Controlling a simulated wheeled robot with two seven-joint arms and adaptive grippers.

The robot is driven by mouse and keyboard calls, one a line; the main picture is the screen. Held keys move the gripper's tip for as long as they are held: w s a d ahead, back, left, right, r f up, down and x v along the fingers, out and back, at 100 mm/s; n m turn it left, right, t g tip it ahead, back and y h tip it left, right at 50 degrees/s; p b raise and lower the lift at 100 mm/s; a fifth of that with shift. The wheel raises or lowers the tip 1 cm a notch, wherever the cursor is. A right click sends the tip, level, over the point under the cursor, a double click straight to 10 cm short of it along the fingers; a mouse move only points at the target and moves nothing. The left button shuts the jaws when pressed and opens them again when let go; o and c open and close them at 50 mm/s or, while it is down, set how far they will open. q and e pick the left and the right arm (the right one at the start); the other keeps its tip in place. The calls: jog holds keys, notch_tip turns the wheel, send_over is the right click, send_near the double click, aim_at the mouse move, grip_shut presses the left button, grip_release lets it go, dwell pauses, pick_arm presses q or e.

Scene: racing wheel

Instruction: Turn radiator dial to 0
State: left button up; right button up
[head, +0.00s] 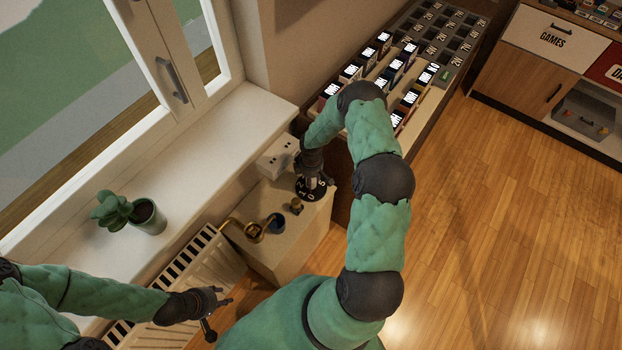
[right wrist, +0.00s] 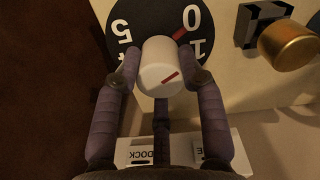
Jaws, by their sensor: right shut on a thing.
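The radiator dial is a white knob (right wrist: 161,66) on a black disc (right wrist: 126,22) with white numbers; 0, 1 and 5 show in the right wrist view. A red pointer (right wrist: 181,35) sticks out from behind the knob and points at the 0. A red line also marks the knob's front face. My right gripper (right wrist: 161,72) is shut on the knob, with fingers on both sides. In the head view the black disc (head: 309,189) shows partly under my right gripper (head: 316,178). My left gripper (head: 222,307) is open and empty above the radiator.
A white ribbed radiator (head: 187,280) stands under the windowsill, with a brass pipe (head: 254,231) beside it. A brass knob (right wrist: 288,45) sits near the dial. A potted plant (head: 149,217) stands on the sill. A shelf with several labelled boxes (head: 397,72) lies behind my right arm. The wooden floor is clear.

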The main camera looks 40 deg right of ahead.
jog(key=shift+s+a+f+n, duration=0.1)
jog(key=shift+s+f+n, duration=0.2)
jog(key=shift+s, duration=0.15)
jog(key=o, duration=1.1)
jog(key=shift+o, duration=0.2)
jog(key=shift+w+d+r, duration=0.1)
jog(key=shift+d+r, duration=0.05)
jog(key=shift+d, duration=0.05)
jog(key=shift+w+r, duration=0.15)
jog(key=shift+r, duration=0.2)
notch_tip(320, 180, up, 11)
jog(key=shift+r, duration=0.2)
